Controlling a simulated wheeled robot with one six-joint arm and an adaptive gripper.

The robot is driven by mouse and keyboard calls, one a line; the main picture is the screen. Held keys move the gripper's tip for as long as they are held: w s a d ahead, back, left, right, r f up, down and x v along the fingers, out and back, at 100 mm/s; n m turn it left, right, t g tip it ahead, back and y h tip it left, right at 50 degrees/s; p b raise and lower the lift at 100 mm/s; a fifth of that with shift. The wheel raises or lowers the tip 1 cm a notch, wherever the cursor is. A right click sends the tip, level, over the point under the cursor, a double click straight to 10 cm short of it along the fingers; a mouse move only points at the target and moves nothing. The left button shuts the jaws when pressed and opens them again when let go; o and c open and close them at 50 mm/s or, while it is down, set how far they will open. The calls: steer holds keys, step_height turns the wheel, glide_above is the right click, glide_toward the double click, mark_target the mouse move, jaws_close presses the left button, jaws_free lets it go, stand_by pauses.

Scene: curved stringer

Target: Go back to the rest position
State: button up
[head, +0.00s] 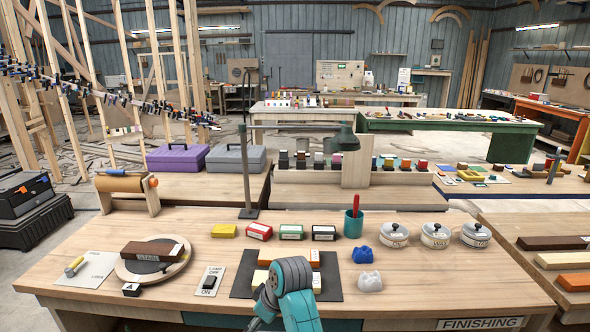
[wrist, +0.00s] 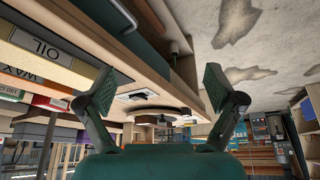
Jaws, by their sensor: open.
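My gripper (wrist: 159,90) shows in the wrist view with its two dark fingers spread wide and nothing between them. In the head view my teal arm rises at the bottom middle, over the front of the finishing bench (head: 440,275); the fingers cannot be made out there. The wrist view is tilted and shows a wooden bench edge (wrist: 125,50) and bare floor (wrist: 265,40) beyond the fingers. Neither finger visibly touches anything.
A dark mat (head: 243,283) with wooden blocks lies behind my arm. A lamp (head: 247,170), a green cup (head: 353,222), blue (head: 362,255) and white (head: 370,281) lumps and lidded jars (head: 435,236) stand on the bench. A turntable (head: 152,262) bears a brown block. The bench's right front is clear.

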steer(key=s+d+f+m+t, duration=0.2)
steer(key=s+d+f, duration=0.3)
steer(key=f, duration=0.3)
steer(key=s+d+f+m+t, duration=0.1)
steer(key=s+d+f+m, duration=0.1)
steer(key=s+d+f, duration=0.5)
steer(key=s+d+f+m+t+h, duration=0.1)
steer(key=s+d+f+m+t, duration=0.15)
steer(key=s, duration=0.35)
steer(key=s+d+f+m+t, duration=0.1)
steer(key=s+d+f, duration=0.3)
steer(key=s, duration=0.2)
steer(key=s+d+r+m+t+h, duration=0.1)
steer(key=s+d+r, duration=0.2)
steer(key=s, duration=0.5)
steer(key=s+d+r+m+t+h, duration=0.15)
steer(key=s+d+r, duration=0.25)
steer(key=s, duration=0.5)
steer(key=s+d+r+m+t, duration=0.2)
steer(key=s+r+t, duration=0.1)
steer(key=s+r, duration=0.8)
step_height(320, 180, up, 3)
steer(key=shift+s+r+h, duration=0.1)
steer(key=shift+s+h, duration=0.1)
steer(key=shift+h, duration=0.15)
